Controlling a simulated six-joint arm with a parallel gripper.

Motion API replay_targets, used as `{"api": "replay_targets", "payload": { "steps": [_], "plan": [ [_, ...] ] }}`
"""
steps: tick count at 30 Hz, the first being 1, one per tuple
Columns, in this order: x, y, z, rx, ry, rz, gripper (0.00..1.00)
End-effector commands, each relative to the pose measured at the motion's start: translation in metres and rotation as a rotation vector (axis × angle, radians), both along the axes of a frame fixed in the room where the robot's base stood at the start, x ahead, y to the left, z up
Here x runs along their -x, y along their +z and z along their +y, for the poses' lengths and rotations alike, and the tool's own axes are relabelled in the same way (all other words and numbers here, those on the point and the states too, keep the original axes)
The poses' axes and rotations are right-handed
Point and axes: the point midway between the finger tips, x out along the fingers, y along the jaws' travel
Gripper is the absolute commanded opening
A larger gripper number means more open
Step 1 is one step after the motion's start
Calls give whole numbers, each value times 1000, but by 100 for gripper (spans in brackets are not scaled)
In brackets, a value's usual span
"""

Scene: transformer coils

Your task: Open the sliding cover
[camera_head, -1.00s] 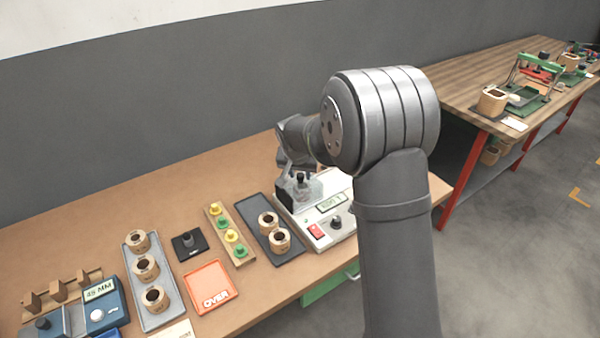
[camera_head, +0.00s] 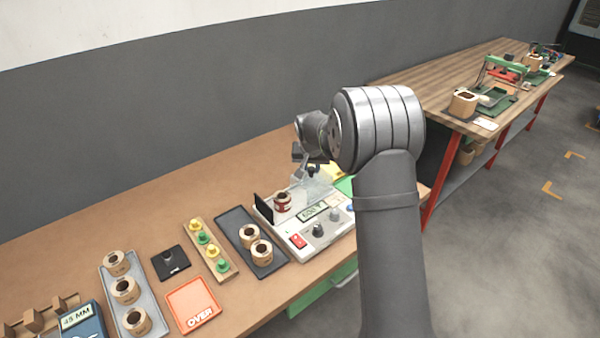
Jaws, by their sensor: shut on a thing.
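The white tester box (camera_head: 322,240) stands near the right end of the brown bench, with a red switch, a small display and knobs on its front. Its clear sliding cover (camera_head: 309,191) is to the right of a dark upright plate (camera_head: 264,207). A coil with a red band (camera_head: 283,203) sits uncovered between the plate and the cover. My gripper (camera_head: 312,166) is over the cover and shut on its dark knob. My arm partly hides the fingers, and the jaws are small in view.
Left of the box are a dark tray (camera_head: 270,268) with two coils, a wooden strip (camera_head: 229,272) with yellow and green pegs, an orange tray (camera_head: 213,308) and a grey tray (camera_head: 105,283) with three coils. A second table (camera_head: 440,92) stands behind at right.

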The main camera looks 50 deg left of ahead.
Motion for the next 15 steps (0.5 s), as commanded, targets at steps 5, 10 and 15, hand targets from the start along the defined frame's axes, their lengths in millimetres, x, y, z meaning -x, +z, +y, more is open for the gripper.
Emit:
{"api": "replay_targets", "payload": {
  "steps": [5, 10, 15],
  "plan": [
    [-1, 1, 0, -2, 1, -1, 0],
    [-1, 1, 0, -1, 2, -1, 35],
    [0, 0, 0, 0, 1, -1, 44]
  ]
}}
